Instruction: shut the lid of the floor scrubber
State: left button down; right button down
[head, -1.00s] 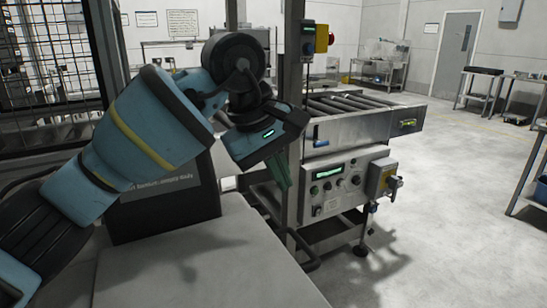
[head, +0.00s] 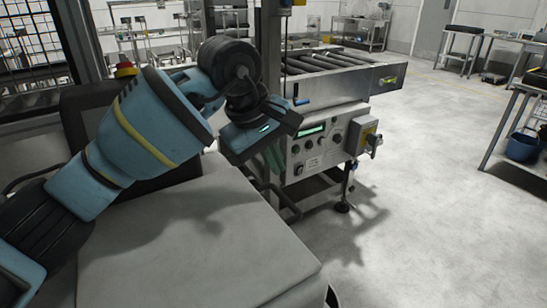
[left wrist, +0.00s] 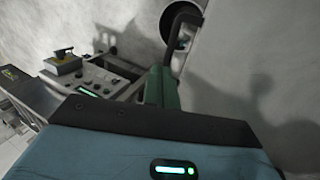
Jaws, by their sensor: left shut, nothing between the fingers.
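A large pale grey, nearly flat panel (head: 190,240) fills the lower middle of the head view, which looks like the top of the floor scrubber. A dark upright panel (head: 85,115) with a red button stands behind it. I cannot tell which part is the lid or how far it is open. My left gripper (head: 273,157), with green fingers, hangs past the grey panel's far right side. It is shut and empty. Its green fingers (left wrist: 164,88) in the left wrist view are beside a curved black bar (left wrist: 183,18); contact is unclear. My right gripper is out of view.
A roller conveyor (head: 340,75) with a control box (head: 318,143) stands just beyond the left gripper. A mesh fence (head: 35,50) is at the left. A bench (head: 520,100) and a blue bucket (head: 521,147) are at the right. The floor (head: 430,200) between is clear.

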aim_at(283, 197)
pick_arm(q)
jog(key=x, duration=0.2)
jog(key=b+x, duration=0.1)
jog(key=x, duration=0.1)
jog(key=a+x, duration=0.1)
jog(key=x, duration=0.1)
jog(key=shift+s+d+f+b, duration=0.1)
jog(key=shift+s+f+b, duration=0.2)
jog(key=shift+f, duration=0.3)
jog(key=shift+s+f, duration=0.1)
jog(key=shift+f, duration=0.25)
jog(key=shift+r, duration=0.1)
jog(key=v, duration=0.8)
jog(key=shift+r, duration=0.3)
